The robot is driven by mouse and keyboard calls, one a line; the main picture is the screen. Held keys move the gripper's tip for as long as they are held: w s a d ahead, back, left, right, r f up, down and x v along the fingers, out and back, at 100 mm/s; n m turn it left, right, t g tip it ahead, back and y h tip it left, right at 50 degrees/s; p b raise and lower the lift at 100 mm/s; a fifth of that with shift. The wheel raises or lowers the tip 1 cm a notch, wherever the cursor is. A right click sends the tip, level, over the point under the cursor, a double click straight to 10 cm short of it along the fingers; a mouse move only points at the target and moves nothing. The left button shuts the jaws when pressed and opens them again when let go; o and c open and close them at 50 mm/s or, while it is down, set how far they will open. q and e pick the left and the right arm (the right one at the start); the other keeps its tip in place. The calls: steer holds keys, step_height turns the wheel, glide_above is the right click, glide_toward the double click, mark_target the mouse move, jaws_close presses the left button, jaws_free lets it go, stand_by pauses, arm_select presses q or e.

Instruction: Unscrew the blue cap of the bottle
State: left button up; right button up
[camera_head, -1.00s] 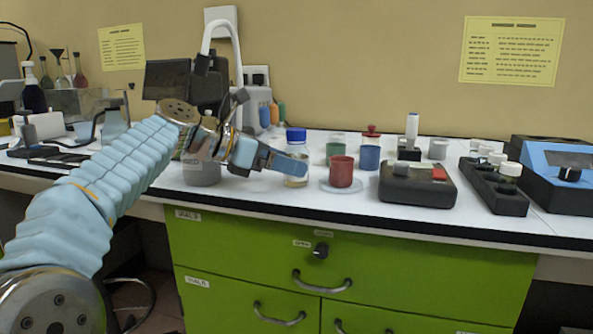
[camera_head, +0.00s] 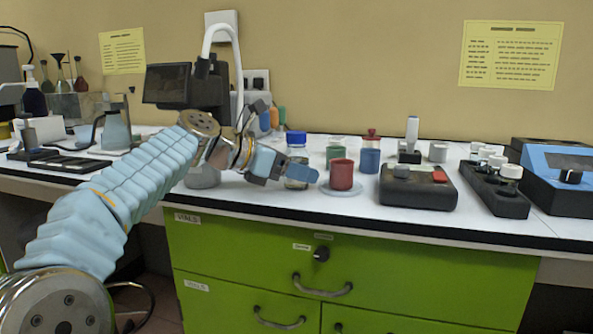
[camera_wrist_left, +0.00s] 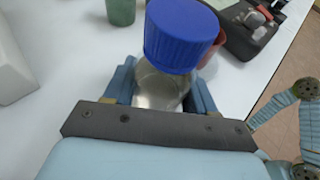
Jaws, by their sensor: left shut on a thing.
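The clear glass bottle (camera_head: 297,184) stands upright on the white bench top with its blue cap (camera_head: 296,138) on. In the left wrist view the ribbed blue cap (camera_wrist_left: 180,36) covers the top of the bottle (camera_wrist_left: 158,88). My left gripper (camera_head: 297,171) is level with the bottle's body, below the cap. In the left wrist view its blue fingers (camera_wrist_left: 161,88) lie on either side of the glass body, shut on it. The cap is free of the fingers. My right gripper is not in view.
A red cup (camera_head: 342,175) on a pale saucer (camera_head: 351,192) stands just right of the bottle. A black device (camera_head: 418,190) with a red button is further right. The bench front edge is close.

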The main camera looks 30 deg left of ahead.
mark_target(289, 147)
arm_select(q)
steer(key=shift+r+p, duration=0.35)
steer(key=shift+r, duration=0.2)
step_height(289, 147, up, 3)
steer(key=shift+f+p, duration=0.1)
steer(key=shift+p, duration=0.8)
steer(key=s+d+r+p, duration=0.1)
steer(key=s+r, duration=0.8)
steer(key=s, duration=0.5)
steer(key=shift+d+p, duration=0.25)
steer(key=shift+p, duration=0.15)
steer(key=o, duration=0.7)
steer(key=c, duration=0.9)
